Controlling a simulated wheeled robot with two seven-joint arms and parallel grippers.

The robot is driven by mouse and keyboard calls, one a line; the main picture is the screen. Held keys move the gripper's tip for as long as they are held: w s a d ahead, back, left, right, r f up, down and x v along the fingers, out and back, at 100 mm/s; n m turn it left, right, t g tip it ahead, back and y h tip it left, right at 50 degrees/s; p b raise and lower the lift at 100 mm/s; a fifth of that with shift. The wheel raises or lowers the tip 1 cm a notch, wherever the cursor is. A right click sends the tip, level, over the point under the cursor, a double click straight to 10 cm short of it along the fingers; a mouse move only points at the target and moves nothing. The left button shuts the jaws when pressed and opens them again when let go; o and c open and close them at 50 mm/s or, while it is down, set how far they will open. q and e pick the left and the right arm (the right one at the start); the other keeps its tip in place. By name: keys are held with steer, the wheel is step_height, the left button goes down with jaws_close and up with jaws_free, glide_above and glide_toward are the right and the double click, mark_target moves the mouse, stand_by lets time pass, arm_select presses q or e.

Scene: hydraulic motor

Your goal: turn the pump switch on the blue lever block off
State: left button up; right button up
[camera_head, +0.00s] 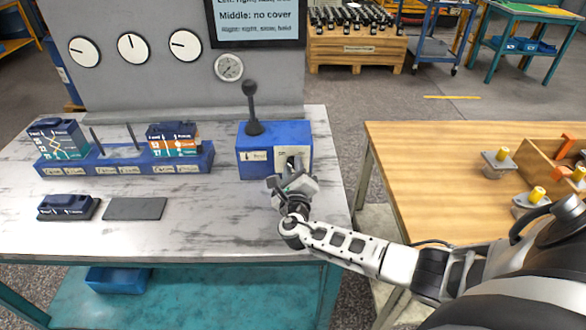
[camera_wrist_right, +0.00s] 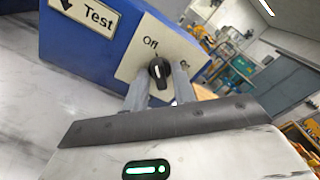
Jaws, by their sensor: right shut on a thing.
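The blue lever block (camera_head: 262,150) stands at the right end of the marble-topped table, with a black lever (camera_head: 252,108) upright on top. My right gripper (camera_wrist_right: 160,90) is shut on the knob, one finger on each side. The knob's white mark points roughly up the picture, near "Off". My left gripper is out of view.
A blue rack (camera_head: 125,163) with two labelled blocks stands left of the lever block. A dark block (camera_head: 68,207) and grey pad (camera_head: 135,208) lie before it. A grey panel with gauges (camera_head: 229,67) stands behind. A wooden table (camera_head: 430,170) is to the right.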

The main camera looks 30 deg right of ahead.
steer(key=o, duration=0.7)
steer(key=shift+s+a, duration=0.1)
steer(key=v, duration=1.5)
steer(key=shift+s+a, duration=0.1)
steer(key=shift+s, duration=0.25)
